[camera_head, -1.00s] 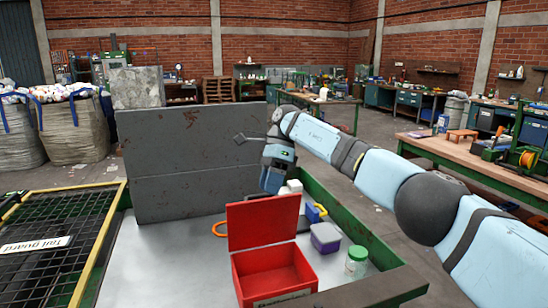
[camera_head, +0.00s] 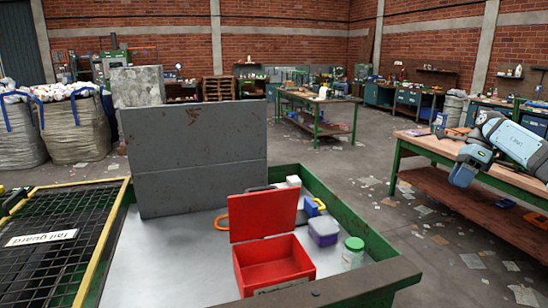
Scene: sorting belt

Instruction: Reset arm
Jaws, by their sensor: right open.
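My right gripper (camera_head: 463,174) is at the right of the head view, in front of the wooden workbench and far to the right of the belt. It is open and holds nothing that I can see; its fingertips are hard to make out. My right arm (camera_head: 515,143) runs out of the picture at the right edge. My left gripper is not in view.
An open red box (camera_head: 270,262) stands on the grey belt surface (camera_head: 175,262). A tall grey panel (camera_head: 195,160) stands behind. The workbench (camera_head: 425,145) is close to my right arm.

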